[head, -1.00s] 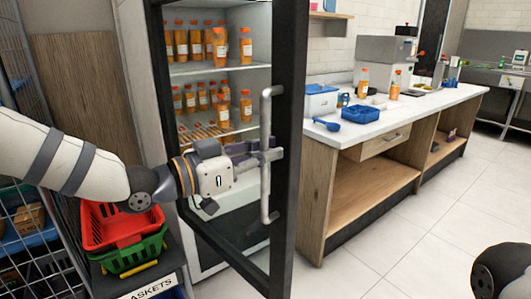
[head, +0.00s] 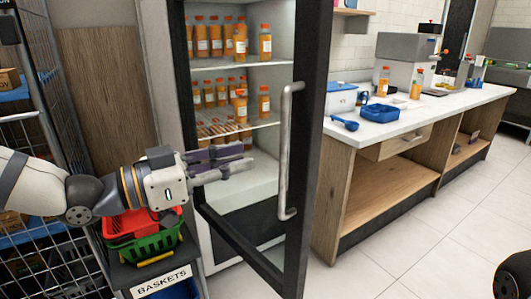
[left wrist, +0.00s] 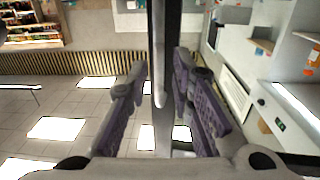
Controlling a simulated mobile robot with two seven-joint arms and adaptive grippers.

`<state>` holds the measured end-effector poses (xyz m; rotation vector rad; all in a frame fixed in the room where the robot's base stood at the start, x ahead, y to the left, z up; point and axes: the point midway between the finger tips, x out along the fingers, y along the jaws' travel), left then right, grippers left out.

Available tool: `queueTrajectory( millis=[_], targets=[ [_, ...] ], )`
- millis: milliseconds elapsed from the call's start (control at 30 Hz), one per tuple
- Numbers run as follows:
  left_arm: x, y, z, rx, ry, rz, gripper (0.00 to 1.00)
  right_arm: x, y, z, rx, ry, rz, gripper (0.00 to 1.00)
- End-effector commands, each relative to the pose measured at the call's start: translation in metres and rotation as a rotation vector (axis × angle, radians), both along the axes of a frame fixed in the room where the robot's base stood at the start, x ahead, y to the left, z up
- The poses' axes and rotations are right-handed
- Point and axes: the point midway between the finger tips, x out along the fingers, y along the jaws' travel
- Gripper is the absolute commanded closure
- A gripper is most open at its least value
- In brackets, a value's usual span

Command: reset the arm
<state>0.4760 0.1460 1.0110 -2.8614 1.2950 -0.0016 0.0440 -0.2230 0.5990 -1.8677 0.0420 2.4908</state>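My left gripper (head: 235,162) is in front of the open fridge, left of the door handle and apart from it. Its purple-padded fingers are spread with nothing held; the left wrist view (left wrist: 162,105) shows a gap between them, with a grey upright door part beyond. The glass fridge door (head: 309,150) stands open, with a vertical metal handle (head: 286,150). My left arm reaches in from the left, roughly level. Only a dark joint of my right arm shows at the lower right; its gripper is out of view.
Orange bottles fill the fridge shelves (head: 235,126). Red and green baskets (head: 150,246) sit below my left arm, beside a wire cage (head: 50,140). A counter (head: 430,113) at right holds a blue tray (head: 380,112), a scoop and a juicer machine. Open floor lies in front of it.

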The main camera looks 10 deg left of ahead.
Motion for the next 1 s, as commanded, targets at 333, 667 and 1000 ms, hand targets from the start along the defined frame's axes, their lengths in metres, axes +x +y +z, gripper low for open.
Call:
queueTrajectory(
  millis=[333, 667, 1000],
  targets=[
    [-0.013, 0.014, 0.0, -0.002, 0.001, -0.001, 0.79, 0.0, 0.0, 0.0, 0.0, 0.0, 0.0, 0.6],
    [-0.015, 0.009, -0.023, 0.003, 0.083, 0.008, 0.79, 0.001, 0.0, 0.001, 0.0, -0.004, 0.0, 0.6],
    [-0.153, 0.003, -0.295, 0.194, 1.059, 0.282, 0.79, 0.012, 0.0, 0.012, 0.0, -0.042, 0.0, 0.6]
  ],
)
